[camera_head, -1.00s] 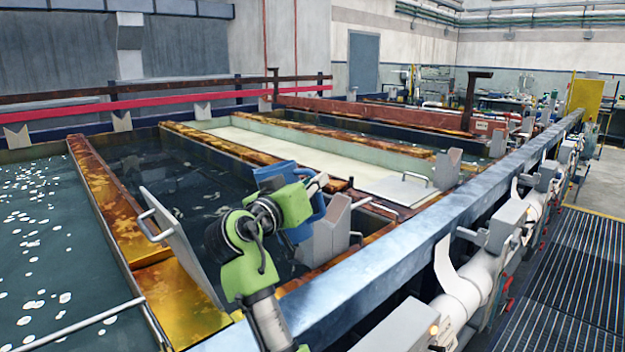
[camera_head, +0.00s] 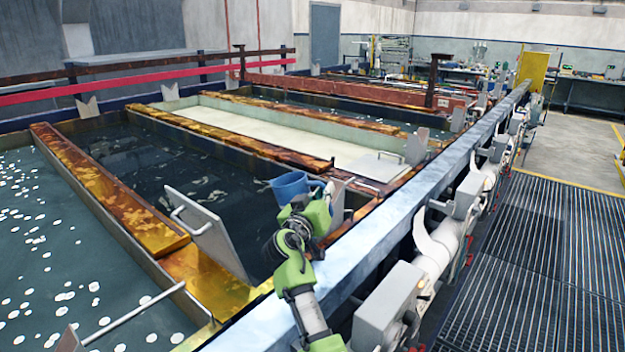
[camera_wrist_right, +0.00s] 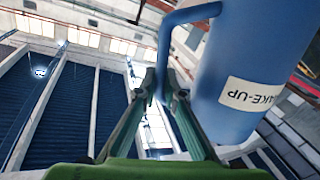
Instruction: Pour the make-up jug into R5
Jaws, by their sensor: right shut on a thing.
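The make-up jug (camera_head: 290,187) is blue and hangs over the near right end of a dark-liquid tank (camera_head: 150,165) in the head view. My right gripper (camera_head: 322,192) is shut on its handle, and the green wrist hides part of the jug. In the right wrist view the jug (camera_wrist_right: 255,70) fills the upper right with a white label reading "AKE-UP"; the fingers (camera_wrist_right: 162,88) close on its handle (camera_wrist_right: 166,45). No stream of liquid shows. No R5 mark is readable, so I cannot tell which tank is R5. My left gripper is not in view.
A raised grey lid (camera_head: 208,232) with a handle stands left of my wrist. A white-liquid tank (camera_head: 290,130) with a flat grey lid (camera_head: 378,166) lies beyond. A long steel rail (camera_head: 400,205) runs along the tanks; grey grating (camera_head: 530,260) lies to the right.

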